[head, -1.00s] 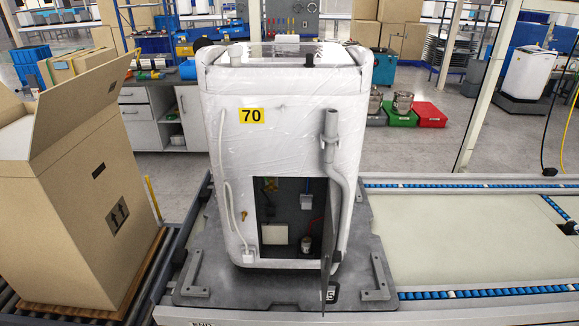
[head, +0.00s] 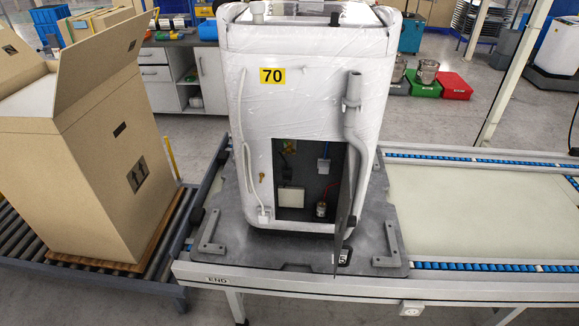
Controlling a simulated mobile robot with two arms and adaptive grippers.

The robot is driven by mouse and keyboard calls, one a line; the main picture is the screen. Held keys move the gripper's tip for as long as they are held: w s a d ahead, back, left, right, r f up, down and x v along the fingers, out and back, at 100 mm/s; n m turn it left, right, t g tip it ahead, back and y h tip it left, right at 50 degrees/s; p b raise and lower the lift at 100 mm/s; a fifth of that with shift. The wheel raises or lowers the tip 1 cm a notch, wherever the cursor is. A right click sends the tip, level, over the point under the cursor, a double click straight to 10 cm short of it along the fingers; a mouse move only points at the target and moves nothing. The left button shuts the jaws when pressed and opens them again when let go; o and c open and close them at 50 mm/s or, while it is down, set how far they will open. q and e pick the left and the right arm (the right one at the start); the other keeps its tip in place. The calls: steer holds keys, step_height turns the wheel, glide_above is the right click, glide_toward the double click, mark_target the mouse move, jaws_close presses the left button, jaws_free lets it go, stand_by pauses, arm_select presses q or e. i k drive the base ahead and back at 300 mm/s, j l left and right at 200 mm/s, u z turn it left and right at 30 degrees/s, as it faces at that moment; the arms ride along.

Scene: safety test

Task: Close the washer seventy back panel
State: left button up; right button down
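The white washer (head: 305,105) with the yellow 70 label (head: 272,76) stands upright on a dark grey pallet plate (head: 290,252) in the middle of the head view. Its back faces me. The lower back has a rectangular opening (head: 309,180) with parts visible inside. The dark back panel (head: 345,205) is hinged at the right side of the opening. It stands open, swung out toward me and seen nearly edge-on. A grey drain hose (head: 353,110) runs down just right of the panel. Neither of my grippers is in view.
A tall open cardboard box (head: 85,160) stands on a roller conveyor (head: 22,240) at the left. The pale conveyor bed (head: 470,210) to the right is clear. Green and red bins (head: 455,87) stand on the floor behind. A pale post (head: 505,75) rises at the right.

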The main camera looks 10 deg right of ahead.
mark_target(345, 198)
steer(key=l, duration=1.55)
steer(key=k+u, duration=0.05)
